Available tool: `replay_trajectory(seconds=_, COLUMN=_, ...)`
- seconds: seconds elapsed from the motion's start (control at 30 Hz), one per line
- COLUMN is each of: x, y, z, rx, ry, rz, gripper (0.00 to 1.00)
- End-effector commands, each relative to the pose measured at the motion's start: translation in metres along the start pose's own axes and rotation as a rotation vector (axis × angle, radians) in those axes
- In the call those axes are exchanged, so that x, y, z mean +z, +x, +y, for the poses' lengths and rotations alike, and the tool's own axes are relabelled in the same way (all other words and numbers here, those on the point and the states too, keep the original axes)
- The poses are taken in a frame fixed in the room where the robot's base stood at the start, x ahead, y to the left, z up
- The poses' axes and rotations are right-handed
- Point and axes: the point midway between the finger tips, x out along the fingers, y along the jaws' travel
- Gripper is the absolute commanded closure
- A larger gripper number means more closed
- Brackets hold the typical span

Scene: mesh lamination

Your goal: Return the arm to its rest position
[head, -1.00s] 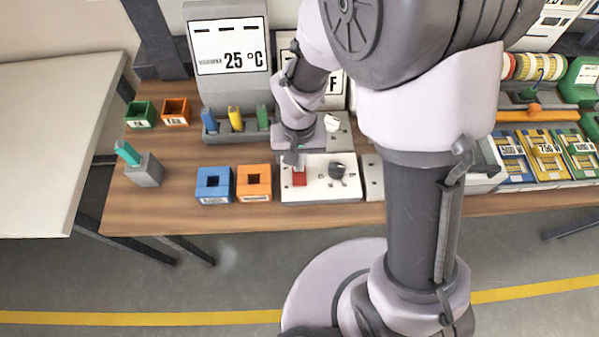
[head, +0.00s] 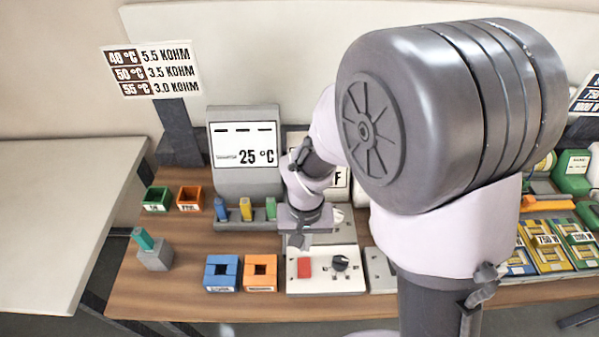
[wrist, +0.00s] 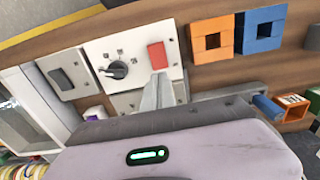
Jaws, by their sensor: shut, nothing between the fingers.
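My gripper (head: 299,241) hangs from my bent arm just behind the white control panel (head: 325,284) and is shut and empty. The panel carries a red switch (head: 304,267) and a dark round knob (head: 340,263). In the wrist view my shut fingers (wrist: 158,88) point toward the red switch (wrist: 157,56); the knob (wrist: 118,69) is to its left. I cannot tell from this view how far the fingertips are above the panel. My arm hides part of the table and the display behind it.
A display (head: 245,145) reading 25 °C stands behind a rack of coloured pieces (head: 246,224). Blue (head: 221,272) and orange (head: 260,272) blocks lie left of the panel. A grey block with a teal piece (head: 153,254) is at far left. Coloured modules (head: 546,245) fill the right.

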Motion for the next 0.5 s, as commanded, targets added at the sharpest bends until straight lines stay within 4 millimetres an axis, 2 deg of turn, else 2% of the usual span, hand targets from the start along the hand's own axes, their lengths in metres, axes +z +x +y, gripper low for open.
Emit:
replay_trajectory(seconds=0.07, x=-0.001, y=-0.01, z=0.003, rx=-0.012, ry=0.017, rz=0.021, gripper=1.0)
replay_trajectory(seconds=0.17, x=0.004, y=-0.049, z=0.019, rx=-0.06, ry=0.088, rz=0.103, gripper=1.0)
replay_trajectory(seconds=0.2, x=0.011, y=-0.069, z=0.029, rx=-0.087, ry=0.126, rz=0.148, gripper=1.0)
replay_trajectory(seconds=0.3, x=0.04, y=-0.111, z=0.05, rx=-0.156, ry=0.215, rz=0.261, gripper=1.0)
replay_trajectory(seconds=0.4, x=0.073, y=-0.134, z=0.064, rx=-0.215, ry=0.281, rz=0.361, gripper=1.0)
replay_trajectory(seconds=0.5, x=0.097, y=-0.145, z=0.069, rx=-0.254, ry=0.319, rz=0.431, gripper=1.0)
